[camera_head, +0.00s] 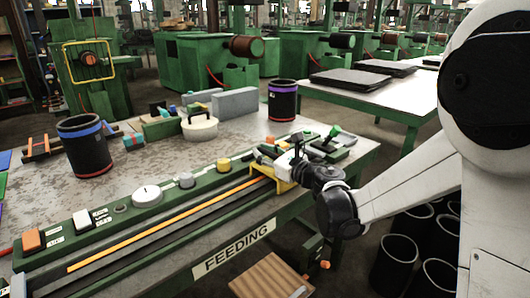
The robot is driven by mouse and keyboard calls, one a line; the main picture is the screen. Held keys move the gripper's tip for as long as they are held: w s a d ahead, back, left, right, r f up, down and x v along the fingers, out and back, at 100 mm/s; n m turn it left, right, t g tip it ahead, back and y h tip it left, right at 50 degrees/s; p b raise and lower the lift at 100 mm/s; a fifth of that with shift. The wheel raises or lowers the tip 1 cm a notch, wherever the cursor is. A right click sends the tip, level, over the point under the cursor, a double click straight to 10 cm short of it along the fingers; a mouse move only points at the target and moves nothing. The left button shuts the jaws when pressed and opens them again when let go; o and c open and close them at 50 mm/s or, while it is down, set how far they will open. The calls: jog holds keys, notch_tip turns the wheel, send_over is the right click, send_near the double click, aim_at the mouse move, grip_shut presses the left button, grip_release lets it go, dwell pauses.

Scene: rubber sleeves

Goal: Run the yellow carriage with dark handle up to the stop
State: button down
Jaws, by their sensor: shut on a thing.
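The yellow carriage (285,183) sits on the rail (150,239) that runs along the front of the green table, near the rail's right end. My gripper (298,157) comes in from the right and is shut on the carriage's dark handle, which it largely hides. The stop cannot be made out clearly; the fittings at the right end are partly covered by my gripper and wrist.
A control strip with an orange button (31,240) and a white dial (147,195) lies behind the rail. Black sleeves with a blue band (85,148) and a purple band (283,103) stand on the table. More black sleeves (397,262) stand below at right.

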jog(key=shift+w+d, duration=0.1)
jog(key=shift+w, duration=0.05)
jog(key=c, duration=1.7)
grip_release()
jog(key=v, duration=1.2)
jog(key=shift+r, duration=0.1)
